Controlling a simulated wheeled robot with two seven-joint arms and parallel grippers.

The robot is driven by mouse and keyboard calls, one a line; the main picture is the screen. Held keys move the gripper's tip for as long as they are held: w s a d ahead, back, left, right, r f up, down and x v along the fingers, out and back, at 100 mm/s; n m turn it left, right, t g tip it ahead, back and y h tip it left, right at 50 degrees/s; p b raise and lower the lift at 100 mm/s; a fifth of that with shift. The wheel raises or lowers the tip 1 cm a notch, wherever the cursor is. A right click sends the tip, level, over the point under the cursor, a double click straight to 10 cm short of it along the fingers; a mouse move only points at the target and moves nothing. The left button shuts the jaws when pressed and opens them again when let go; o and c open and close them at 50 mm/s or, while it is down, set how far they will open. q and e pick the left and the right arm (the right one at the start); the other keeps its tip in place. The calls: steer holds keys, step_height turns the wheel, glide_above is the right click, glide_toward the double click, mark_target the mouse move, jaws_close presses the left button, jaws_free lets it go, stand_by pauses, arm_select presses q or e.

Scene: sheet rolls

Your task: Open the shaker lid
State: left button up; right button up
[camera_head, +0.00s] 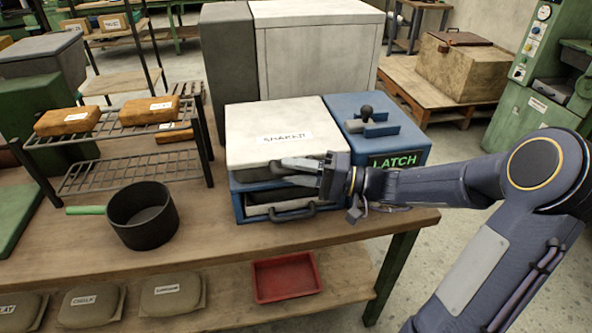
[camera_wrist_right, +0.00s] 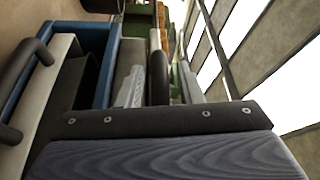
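The shaker is a blue box with a white lid (camera_head: 280,125) labelled on top; the lid looks shut. A blue block (camera_head: 385,140) marked LATCH with a dark knob (camera_head: 366,112) adjoins its right side. My right gripper (camera_head: 297,172) reaches in from the right to the shaker's front, just under the lid's front edge. In the wrist view my right fingers (camera_wrist_right: 160,88) stand apart with a dark bar (camera_wrist_right: 158,72) between them, seemingly a handle. A gap shows beside the bar; contact is unclear. My left gripper is out of view.
A curved handle (camera_head: 280,212) sits low on the shaker's front. A black pot (camera_head: 143,217) with a green handle stands left, before a wire rack (camera_head: 122,130) with orange packs. A red tray (camera_head: 286,278) lies on the lower shelf. A grey cabinet (camera_head: 317,55) stands behind.

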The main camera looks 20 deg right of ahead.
jaws_close()
